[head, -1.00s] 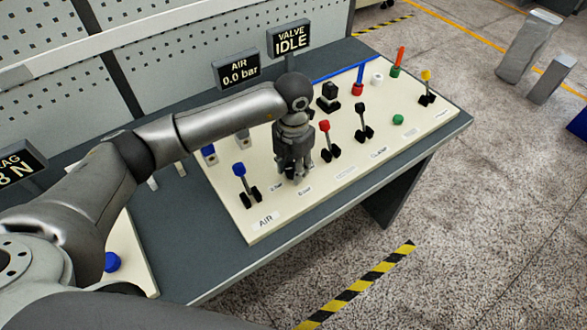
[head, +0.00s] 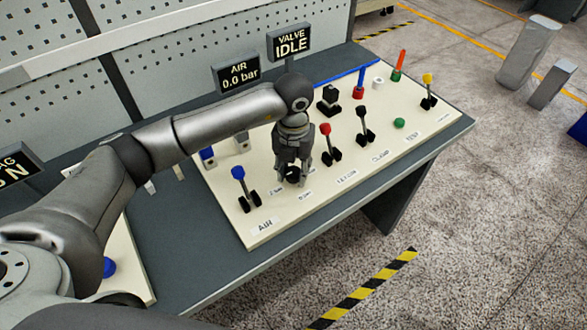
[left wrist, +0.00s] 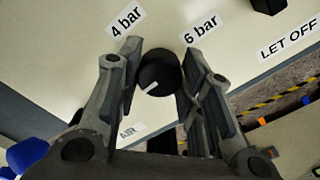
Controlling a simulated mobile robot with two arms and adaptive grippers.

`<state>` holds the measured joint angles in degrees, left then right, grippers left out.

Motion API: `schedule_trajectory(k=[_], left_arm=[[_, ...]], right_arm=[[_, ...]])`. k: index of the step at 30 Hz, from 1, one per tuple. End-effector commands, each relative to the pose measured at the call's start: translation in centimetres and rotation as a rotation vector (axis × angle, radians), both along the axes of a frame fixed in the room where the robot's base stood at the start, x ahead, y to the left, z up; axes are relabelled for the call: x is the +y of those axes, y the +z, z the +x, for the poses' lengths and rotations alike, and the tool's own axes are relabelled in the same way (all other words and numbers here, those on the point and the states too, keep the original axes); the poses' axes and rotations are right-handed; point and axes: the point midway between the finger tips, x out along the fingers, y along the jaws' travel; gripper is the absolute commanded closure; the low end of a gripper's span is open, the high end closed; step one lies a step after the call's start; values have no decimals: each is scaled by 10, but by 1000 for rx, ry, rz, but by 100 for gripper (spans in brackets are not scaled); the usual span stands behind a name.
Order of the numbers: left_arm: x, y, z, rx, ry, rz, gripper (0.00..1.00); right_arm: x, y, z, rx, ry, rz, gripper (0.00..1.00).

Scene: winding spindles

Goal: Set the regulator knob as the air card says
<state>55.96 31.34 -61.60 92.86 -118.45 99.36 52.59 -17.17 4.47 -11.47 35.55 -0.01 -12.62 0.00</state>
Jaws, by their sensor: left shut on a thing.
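The black regulator knob (left wrist: 158,73) sits between the two fingers of my left gripper (left wrist: 160,78) in the left wrist view. The fingers are shut on its sides. A white mark on the knob points down and left in that view, away from the "4 bar" label (left wrist: 126,33) and the "6 bar" label (left wrist: 202,28). In the head view, my left gripper (head: 293,172) points down at the cream panel (head: 330,205), and the knob is partly hidden by the fingers. The air display (head: 236,73) reads 0.0 bar. I see no readable air card. My right gripper is out of view.
A blue-tipped lever (head: 239,176) stands left of the gripper, and a red-tipped lever (head: 326,135) stands close on its right. A black-tipped lever (head: 363,118) is further right. The valve display (head: 290,42) reads IDLE. The panel's front strip is free of levers.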

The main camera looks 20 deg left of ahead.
Motion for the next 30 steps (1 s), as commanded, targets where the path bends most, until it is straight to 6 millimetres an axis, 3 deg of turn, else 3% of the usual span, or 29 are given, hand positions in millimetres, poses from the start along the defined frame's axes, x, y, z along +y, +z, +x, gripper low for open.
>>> schedule_trajectory(k=[5,6,11,23,30], left_arm=[[1,2,2,-6,1,-1,89],[1,3,2,-6,1,-1,64],[0,2,1,-5,0,-1,44],[0,7,1,-3,-2,-1,44],[0,50,2,-8,-2,-1,44]], right_arm=[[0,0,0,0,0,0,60],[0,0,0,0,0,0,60],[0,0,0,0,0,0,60],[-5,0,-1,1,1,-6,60],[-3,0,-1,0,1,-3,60]])
